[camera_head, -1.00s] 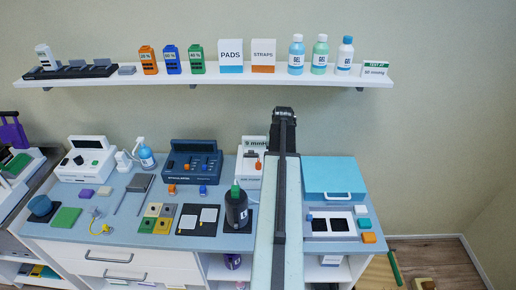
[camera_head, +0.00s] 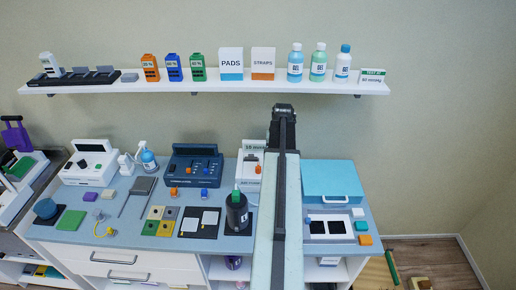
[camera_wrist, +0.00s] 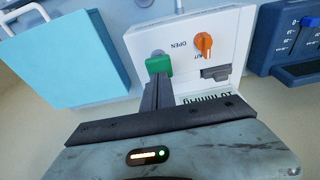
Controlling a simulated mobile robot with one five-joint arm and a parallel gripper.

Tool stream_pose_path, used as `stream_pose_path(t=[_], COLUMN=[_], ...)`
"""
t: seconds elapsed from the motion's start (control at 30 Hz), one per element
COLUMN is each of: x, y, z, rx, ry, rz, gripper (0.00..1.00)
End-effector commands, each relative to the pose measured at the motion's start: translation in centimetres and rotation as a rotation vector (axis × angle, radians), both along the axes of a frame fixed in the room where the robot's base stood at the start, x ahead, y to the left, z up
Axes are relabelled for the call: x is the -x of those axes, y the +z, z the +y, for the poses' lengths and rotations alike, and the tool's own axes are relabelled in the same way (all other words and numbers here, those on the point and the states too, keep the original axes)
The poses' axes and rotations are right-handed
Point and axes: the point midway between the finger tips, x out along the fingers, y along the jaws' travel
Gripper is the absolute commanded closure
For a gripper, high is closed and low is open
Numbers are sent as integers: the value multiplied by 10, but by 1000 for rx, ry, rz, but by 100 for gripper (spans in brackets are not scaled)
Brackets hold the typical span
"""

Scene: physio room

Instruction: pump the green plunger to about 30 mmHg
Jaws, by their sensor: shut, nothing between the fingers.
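The white air pump (camera_head: 248,182) stands on the bench, partly behind my arm. Its display (camera_head: 255,146) appears to read 10 mmHg. In the wrist view the pump (camera_wrist: 140,42) appears upside down, with the green plunger (camera_wrist: 159,65) and an orange valve knob (camera_wrist: 204,45) between the OPEN and SHUT labels. My gripper (camera_wrist: 157,84) is shut and empty, its fingertips right at the green plunger; I cannot tell whether they press on it. The plunger and gripper are hidden by my arm in the head view.
A blue case (camera_head: 333,179) stands right of my arm. A wall shelf (camera_head: 210,87) holds several bottles and boxes.

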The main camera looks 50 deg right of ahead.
Motion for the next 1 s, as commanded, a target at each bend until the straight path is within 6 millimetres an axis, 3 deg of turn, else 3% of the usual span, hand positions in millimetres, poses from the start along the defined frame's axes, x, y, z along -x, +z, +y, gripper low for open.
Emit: stream_pose_path(t=[0.47, 1.0], x=[0, 0], y=[-2, -29], z=[0, 0], rx=[0, 0], ry=[0, 0], rz=[0, 0], gripper=[100, 100])
